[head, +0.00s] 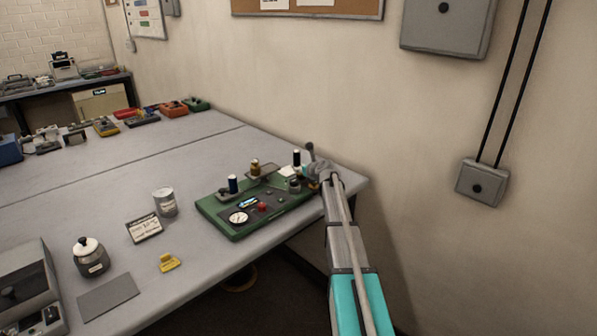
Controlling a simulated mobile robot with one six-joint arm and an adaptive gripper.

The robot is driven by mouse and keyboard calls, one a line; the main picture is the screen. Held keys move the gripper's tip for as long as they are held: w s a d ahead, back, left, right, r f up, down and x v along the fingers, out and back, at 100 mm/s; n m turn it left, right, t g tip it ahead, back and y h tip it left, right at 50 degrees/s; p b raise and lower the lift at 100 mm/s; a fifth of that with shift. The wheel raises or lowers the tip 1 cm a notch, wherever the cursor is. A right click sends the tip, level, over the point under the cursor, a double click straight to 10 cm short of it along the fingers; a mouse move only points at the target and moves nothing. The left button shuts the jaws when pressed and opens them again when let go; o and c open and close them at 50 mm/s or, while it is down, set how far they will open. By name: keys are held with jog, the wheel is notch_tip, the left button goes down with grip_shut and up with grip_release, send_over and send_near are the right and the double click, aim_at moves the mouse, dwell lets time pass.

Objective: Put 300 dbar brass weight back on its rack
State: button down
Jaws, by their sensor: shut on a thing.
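My gripper (312,174) is at the right end of the green instrument board (222,215), low over the bench by the wall. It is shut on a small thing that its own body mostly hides. A small brownish-orange patch shows just under the fingers; I cannot tell whether it is the brass weight. A brass-coloured cylinder (255,167) stands at the back of the board, left of my gripper, on or beside a grey plate (262,173). A dark blue cylinder (233,184) and a black-and-white cylinder (297,159) also stand there. No weight marking is readable.
A dial gauge (238,217) and a red knob (262,206) are at the board's front. The wall is close behind; the bench (120,180) has free room behind the tin.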

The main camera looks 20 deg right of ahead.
jog(key=shift+f+b, duration=0.45)
jog(key=shift+f, duration=0.05)
jog(key=shift+c, duration=2)
grip_release()
jog(key=shift+r, duration=0.25)
jog(key=shift+r+p, duration=0.45)
jog(key=shift+p, duration=0.25)
jog(key=p+v, duration=0.4)
jog(key=v, duration=0.8)
jog(key=shift+d+f, duration=0.1)
